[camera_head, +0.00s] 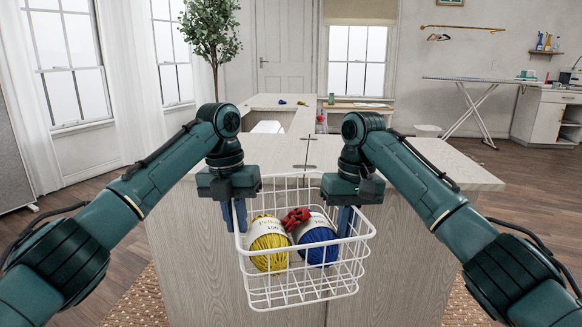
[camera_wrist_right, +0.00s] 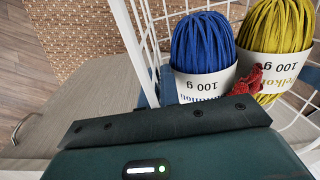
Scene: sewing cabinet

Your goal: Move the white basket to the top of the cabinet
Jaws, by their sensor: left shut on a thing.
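My left gripper (camera_head: 238,215) is shut on the basket's left side. My right gripper (camera_head: 345,220) is at the basket's right rim and appears shut on it. In the right wrist view, the blue yarn (camera_wrist_right: 203,45), yellow yarn (camera_wrist_right: 277,30) and red item (camera_wrist_right: 245,80) show beside the white rim wire (camera_wrist_right: 133,42).
The near cabinet top (camera_head: 400,155) is clear. Small colored items (camera_head: 290,102) lie on its far end. A woven rug (camera_head: 135,305) lies on the floor. An ironing board (camera_head: 480,80) stands at the back right, and a potted tree (camera_head: 210,30) at the back left.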

